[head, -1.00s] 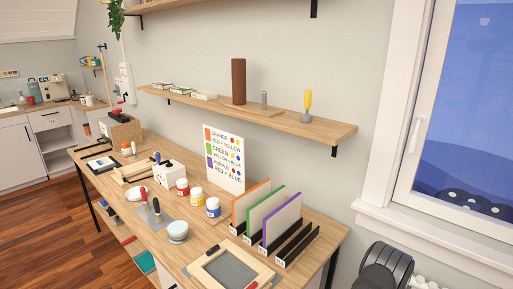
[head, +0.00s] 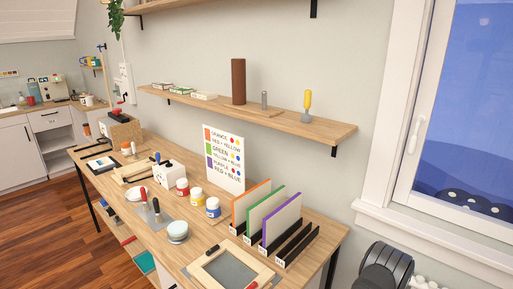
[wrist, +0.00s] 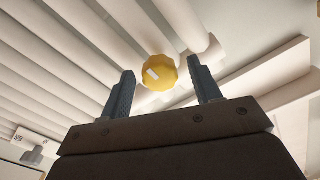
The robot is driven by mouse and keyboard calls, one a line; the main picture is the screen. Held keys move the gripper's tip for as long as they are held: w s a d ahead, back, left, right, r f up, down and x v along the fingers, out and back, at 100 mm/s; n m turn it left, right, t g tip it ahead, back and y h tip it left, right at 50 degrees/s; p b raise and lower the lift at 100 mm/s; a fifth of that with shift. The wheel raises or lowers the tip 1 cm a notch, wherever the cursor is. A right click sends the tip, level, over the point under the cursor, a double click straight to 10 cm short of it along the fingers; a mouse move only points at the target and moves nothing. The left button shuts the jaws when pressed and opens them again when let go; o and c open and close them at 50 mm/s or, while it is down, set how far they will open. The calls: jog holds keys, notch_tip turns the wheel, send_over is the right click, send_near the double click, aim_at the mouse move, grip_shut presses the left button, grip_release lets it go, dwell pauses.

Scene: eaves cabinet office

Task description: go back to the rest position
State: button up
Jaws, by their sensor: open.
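My gripper (wrist: 161,68) shows in the wrist view with its two dark fingers apart. A round yellow knob (wrist: 159,73) with a white mark appears between the fingertips in the picture. Gaps show between it and both fingers, and I cannot tell how far beyond them it lies. In the head view the gripper is not visible; only a dark part of my arm shows at the lower right.
White radiator-like tubes (wrist: 60,60) fill much of the wrist view close behind the knob. In the head view, a wooden workbench (head: 315,262) carries jars, frames and a colour chart (head: 224,160). A wall shelf (head: 290,121) hangs above it. A window (head: 455,120) is at right.

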jog(key=shift+m, duration=0.5)
jog(key=o, duration=0.9)
jog(key=shift+o, duration=0.2)
jog(key=s+a+r+n+g+h, duration=0.1)
jog(key=s+a+r+g, duration=0.2)
jog(key=a, duration=0.6)
jog(key=s+a+r+n+g+h, duration=0.1)
jog(key=s+a+g, duration=0.3)
jog(key=a, duration=0.5)
jog(key=x, duration=0.9)
jog(key=shift+d+f+t, duration=0.25)
jog(key=shift+d+t, duration=0.15)
jog(key=v, duration=1)
jog(key=shift+r, duration=0.2)
